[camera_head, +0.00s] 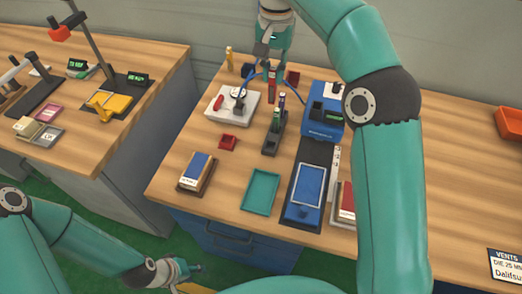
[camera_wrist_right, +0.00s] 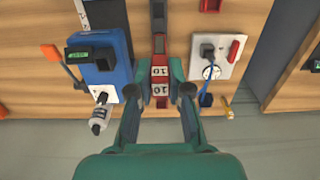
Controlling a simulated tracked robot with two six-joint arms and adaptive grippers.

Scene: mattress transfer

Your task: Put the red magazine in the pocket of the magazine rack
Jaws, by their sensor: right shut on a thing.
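My right gripper (camera_head: 272,66) is at the back of the middle table, pointing down. It is shut on the red magazine (camera_head: 272,88), a narrow red piece. In the right wrist view the red magazine (camera_wrist_right: 159,65) sits between the fingers (camera_wrist_right: 160,92) and shows white labels reading 10. The likely magazine rack is a narrow dark holder (camera_head: 269,148), nearer me than the magazine, with upright pieces in its far part. It shows in the wrist view (camera_wrist_right: 158,14) too, in line with the magazine. My left gripper (camera_head: 183,271) is low at bottom left, away from the table; its fingers are unclear.
A white board with a gauge (camera_head: 222,107) stands left of the rack, a blue device (camera_head: 322,122) right. A dark red block (camera_head: 292,77) is beside the magazine.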

